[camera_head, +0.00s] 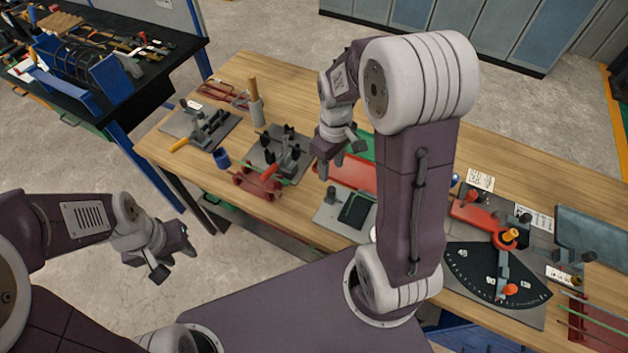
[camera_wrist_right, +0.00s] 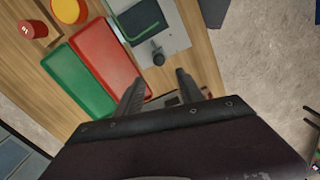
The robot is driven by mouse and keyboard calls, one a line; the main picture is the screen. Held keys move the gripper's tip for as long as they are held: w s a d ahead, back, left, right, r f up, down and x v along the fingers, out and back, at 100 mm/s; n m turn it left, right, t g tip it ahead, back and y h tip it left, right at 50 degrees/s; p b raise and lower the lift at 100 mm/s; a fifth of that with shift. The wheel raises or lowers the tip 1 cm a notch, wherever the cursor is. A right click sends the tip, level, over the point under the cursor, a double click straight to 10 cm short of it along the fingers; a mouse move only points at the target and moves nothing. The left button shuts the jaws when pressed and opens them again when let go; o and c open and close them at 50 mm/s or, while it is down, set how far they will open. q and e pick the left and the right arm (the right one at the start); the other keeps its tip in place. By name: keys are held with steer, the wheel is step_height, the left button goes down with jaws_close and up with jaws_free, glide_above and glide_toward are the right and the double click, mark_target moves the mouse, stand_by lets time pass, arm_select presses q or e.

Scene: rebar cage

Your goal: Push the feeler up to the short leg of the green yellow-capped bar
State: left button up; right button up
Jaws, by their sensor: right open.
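A grey plate (camera_head: 324,218) with a dark square pad (camera_head: 355,209) lies near the table's front edge, partly hidden by my right arm. In the right wrist view a thin green line edges the dark pad (camera_wrist_right: 140,20), perhaps a bent green bar. I cannot make out a yellow cap. A dark knob (camera_wrist_right: 158,57) stands on this plate; I cannot tell whether it is the feeler. My right gripper (camera_head: 329,165) is open and empty, pointing down above the table, behind the plate. It also shows in the right wrist view (camera_wrist_right: 160,92). My left gripper (camera_head: 174,262) is open and empty, off the table.
Red (camera_wrist_right: 105,58) and green (camera_wrist_right: 75,82) trays lie beside the plate. A clamp fixture (camera_head: 280,150) and a red rack (camera_head: 258,182) stand left. A black dial plate (camera_head: 490,272) with an orange-knobbed arm is at right. Bare wood lies between fixtures.

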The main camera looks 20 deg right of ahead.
mark_target(332, 188)
steer(key=shift+s+d+f, duration=0.15)
steer(key=shift+s+d, duration=0.1)
steer(key=shift+s, duration=0.2)
steer(key=f, duration=0.7)
steer(key=shift+w+a+f, duration=0.1)
steer(key=shift+w+f, duration=0.1)
steer(key=shift+f, duration=0.2)
steer(key=shift+s+f, duration=0.15)
steer(key=shift+f, duration=0.25)
jaws_close()
